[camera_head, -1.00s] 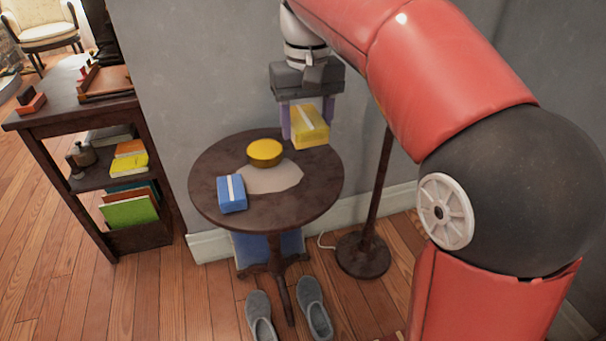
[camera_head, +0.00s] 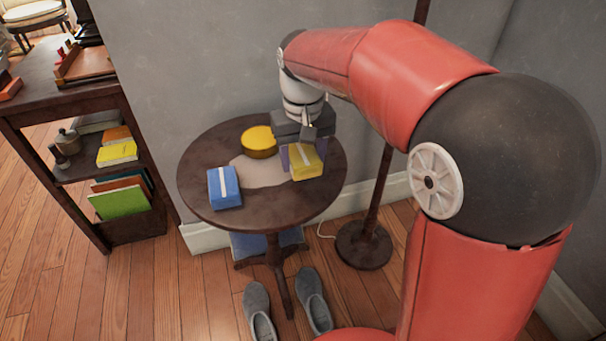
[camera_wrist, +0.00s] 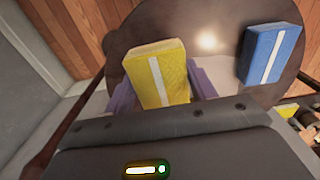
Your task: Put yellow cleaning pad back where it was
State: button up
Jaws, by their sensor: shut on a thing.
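The yellow cleaning pad (camera_head: 306,161), a block with a white stripe, is between the purple fingers of my gripper (camera_head: 300,155), which is shut on it. The pad is over the right part of the round dark table (camera_head: 300,205), low near the top; I cannot tell whether it touches. In the wrist view, the pad (camera_wrist: 158,72) sits between the two fingers of my gripper (camera_wrist: 163,85), tilted slightly. A blue pad (camera_head: 224,187) with a white stripe lies at the table's left front; it also shows in the wrist view (camera_wrist: 270,53).
A round yellow object (camera_head: 259,141) stands at the table's back, beside a pale patch (camera_head: 262,174) on the top. A dark stand (camera_head: 363,245) rises right of the table. A shelf (camera_head: 90,170) is at left. Grey slippers (camera_head: 314,300) lie on the floor below.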

aim_at(303, 186)
jog(key=shift+f, duration=2.65)
jog(key=shift+f+b, duration=0.2)
jog(key=shift+b, duration=0.1)
jog(key=o, duration=1)
jog(key=shift+r, duration=0.1)
